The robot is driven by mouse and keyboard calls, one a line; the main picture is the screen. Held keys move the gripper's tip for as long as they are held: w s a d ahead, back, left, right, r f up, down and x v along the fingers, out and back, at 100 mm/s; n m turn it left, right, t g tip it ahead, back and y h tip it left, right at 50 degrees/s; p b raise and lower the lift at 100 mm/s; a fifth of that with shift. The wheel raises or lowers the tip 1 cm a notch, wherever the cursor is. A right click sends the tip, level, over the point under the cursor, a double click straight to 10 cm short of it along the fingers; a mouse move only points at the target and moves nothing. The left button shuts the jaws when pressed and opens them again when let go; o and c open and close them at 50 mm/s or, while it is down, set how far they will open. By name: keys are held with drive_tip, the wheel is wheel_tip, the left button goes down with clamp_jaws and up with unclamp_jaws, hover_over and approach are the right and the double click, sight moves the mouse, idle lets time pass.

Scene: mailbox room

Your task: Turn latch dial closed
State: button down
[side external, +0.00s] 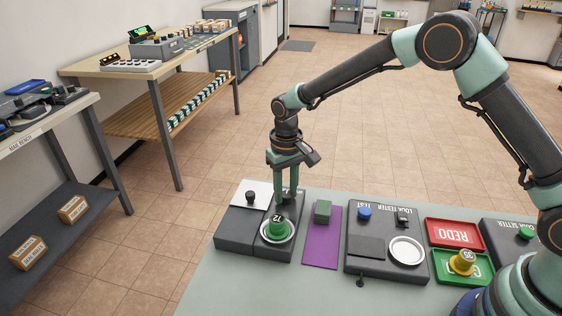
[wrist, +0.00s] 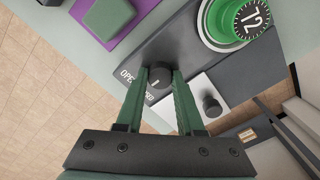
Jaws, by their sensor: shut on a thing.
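The latch dial (wrist: 158,82) is a dark round knob with a short white mark, on a dark grey box (wrist: 182,42). My gripper (wrist: 159,75) is shut on the dial, one green finger on each side. Partly covered lettering beside it reads "OPE" and "SED"; I cannot tell which word the mark points to. In the side view my gripper (side external: 288,194) reaches straight down at the far side of the box (side external: 262,254), and the dial is hidden there. A green round piece marked 72 (wrist: 252,18) sits in a pale ring on the same box, also in the side view (side external: 277,229).
A white plate with a black knob (wrist: 212,106) adjoins the box. A purple mat (side external: 322,250) with a green block (side external: 323,211) lies to the right in the side view. Beyond are a lock tester (side external: 372,272), a red tray (side external: 454,233) and a green tray (side external: 449,279).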

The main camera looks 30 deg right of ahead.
sight(285, 195)
drive_tip(key=n, duration=0.7)
drive_tip(key=shift+a+r, duration=0.1)
drive_tip(key=shift+a, duration=0.05)
idle(0.6)
drive_tip(key=c, duration=0.8)
unclamp_jaws()
wheel_tip(285, 195, up, 12)
